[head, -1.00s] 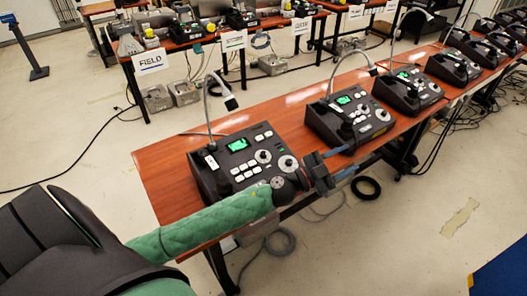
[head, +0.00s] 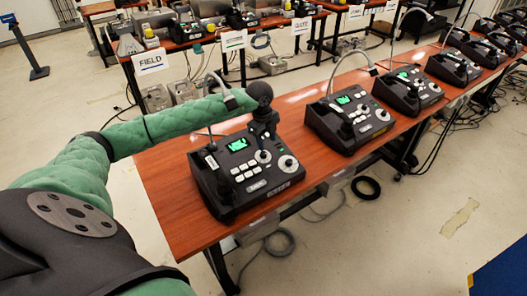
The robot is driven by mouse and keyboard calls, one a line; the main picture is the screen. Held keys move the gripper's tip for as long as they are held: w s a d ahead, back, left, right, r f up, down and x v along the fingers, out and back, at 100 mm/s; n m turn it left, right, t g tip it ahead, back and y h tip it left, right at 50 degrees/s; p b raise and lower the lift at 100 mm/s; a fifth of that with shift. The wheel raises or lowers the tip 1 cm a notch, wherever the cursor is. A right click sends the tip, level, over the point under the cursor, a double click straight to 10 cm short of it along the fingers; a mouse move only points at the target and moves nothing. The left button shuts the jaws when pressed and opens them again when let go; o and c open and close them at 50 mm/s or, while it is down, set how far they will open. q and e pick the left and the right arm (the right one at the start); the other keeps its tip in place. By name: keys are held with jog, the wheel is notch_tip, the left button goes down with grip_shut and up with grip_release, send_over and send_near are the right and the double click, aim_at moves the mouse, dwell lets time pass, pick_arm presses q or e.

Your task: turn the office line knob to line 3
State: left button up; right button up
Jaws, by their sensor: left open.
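The nearest black paging console (head: 228,196) sits on the near brown table, with a lit green screen, white buttons and two round pale knobs. One knob (head: 263,156) is right under my left gripper (head: 265,143); the other knob (head: 288,163) is to its right and clear. My left gripper points down from above, open, with its fingers at or just above the first knob; I cannot tell whether they touch it. The console's front label is too small to read, so I cannot tell whether this is the office line. The knob's pointer position is unreadable. My right gripper is not in view.
More similar consoles (head: 352,122) run along the same table (head: 165,205) to the right. A gooseneck microphone (head: 214,88) rises behind the nearest console, close to my left forearm.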

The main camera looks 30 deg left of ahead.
aim_at(264, 153)
pick_arm(q)
jog(key=shift+a+r+n+y, duration=0.15)
jog(key=shift+a+n+y, duration=0.15)
jog(key=shift+a, duration=0.65)
jog(key=shift+w+f+p, duration=0.2)
jog(key=shift+f+p, duration=0.65)
jog(key=shift+f, duration=1.05)
jog(key=shift+w+f+p, duration=0.2)
jog(key=shift+f+p, duration=0.6)
jog(key=shift+f, duration=1.1)
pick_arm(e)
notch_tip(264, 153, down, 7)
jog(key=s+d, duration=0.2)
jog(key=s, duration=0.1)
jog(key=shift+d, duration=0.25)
pick_arm(q)
jog(key=c, duration=1)
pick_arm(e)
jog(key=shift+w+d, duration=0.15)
